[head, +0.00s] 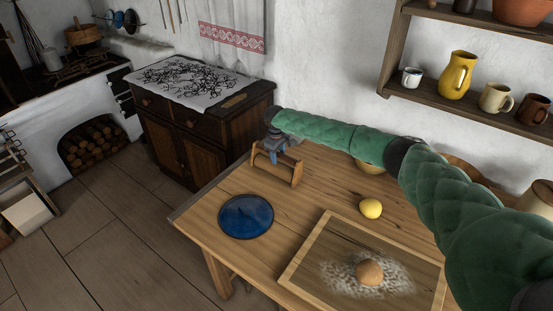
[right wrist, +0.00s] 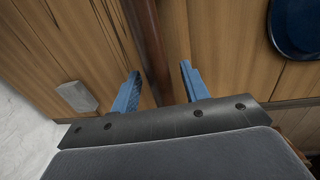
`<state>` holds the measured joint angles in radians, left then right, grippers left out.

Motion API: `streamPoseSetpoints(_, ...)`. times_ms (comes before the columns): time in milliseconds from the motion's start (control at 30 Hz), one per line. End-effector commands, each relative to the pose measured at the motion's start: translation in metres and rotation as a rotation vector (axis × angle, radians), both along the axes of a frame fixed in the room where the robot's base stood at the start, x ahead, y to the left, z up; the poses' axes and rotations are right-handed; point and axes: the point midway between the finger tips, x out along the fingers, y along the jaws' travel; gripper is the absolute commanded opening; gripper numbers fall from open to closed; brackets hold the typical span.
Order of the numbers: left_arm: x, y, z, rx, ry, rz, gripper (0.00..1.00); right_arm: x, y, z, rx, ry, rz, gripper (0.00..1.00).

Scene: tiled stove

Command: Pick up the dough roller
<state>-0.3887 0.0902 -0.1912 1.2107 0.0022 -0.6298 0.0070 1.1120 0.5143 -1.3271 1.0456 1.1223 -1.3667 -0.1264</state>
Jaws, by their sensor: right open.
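My right gripper (head: 276,153) reaches over the far left part of the table, at a wooden stand-like piece (head: 279,176). The dough roller is not clear in the head view; the gripper and this piece overlap there. In the right wrist view a dark brown rounded bar, probably the dough roller (right wrist: 147,40), runs between the two blue fingers of the right gripper (right wrist: 158,85). The fingers are open, one on each side of it. I cannot tell whether they touch it. My left gripper is not in view.
A blue plate (head: 246,216) lies on the wooden table (head: 207,205) in front of the stand. A yellow lemon-like fruit (head: 371,208) and a floured board (head: 305,257) with a dough ball (head: 369,272) are to the right. A wall shelf (head: 460,112) holds mugs and a yellow jug.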

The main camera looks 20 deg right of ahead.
Motion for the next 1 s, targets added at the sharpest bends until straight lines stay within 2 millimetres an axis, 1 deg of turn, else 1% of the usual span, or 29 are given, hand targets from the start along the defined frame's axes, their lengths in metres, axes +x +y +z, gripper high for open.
streamPoseSetpoints(267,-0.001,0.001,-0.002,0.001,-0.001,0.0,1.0,0.0,0.0,-0.002,-0.001,0.001,0.0,0.45)
streamPoseSetpoints(400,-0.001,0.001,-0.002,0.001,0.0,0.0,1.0,0.0,0.0,-0.002,-0.001,0.001,0.0,0.18)
streamPoseSetpoints(500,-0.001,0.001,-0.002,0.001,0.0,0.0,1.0,0.0,0.0,-0.002,-0.001,0.001,0.0,0.0)
streamPoseSetpoints(800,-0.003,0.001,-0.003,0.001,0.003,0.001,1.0,0.0,0.0,0.0,0.001,-0.001,0.0,0.0)
streamPoseSetpoints(933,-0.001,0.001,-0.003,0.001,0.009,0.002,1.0,0.001,0.0,0.004,0.001,-0.002,0.0,0.0)
streamPoseSetpoints(967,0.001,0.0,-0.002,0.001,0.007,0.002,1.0,0.0,0.0,0.006,0.001,-0.002,0.0,0.0)
streamPoseSetpoints(1000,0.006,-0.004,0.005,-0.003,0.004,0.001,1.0,0.0,0.0,0.008,0.001,-0.001,0.0,0.0)
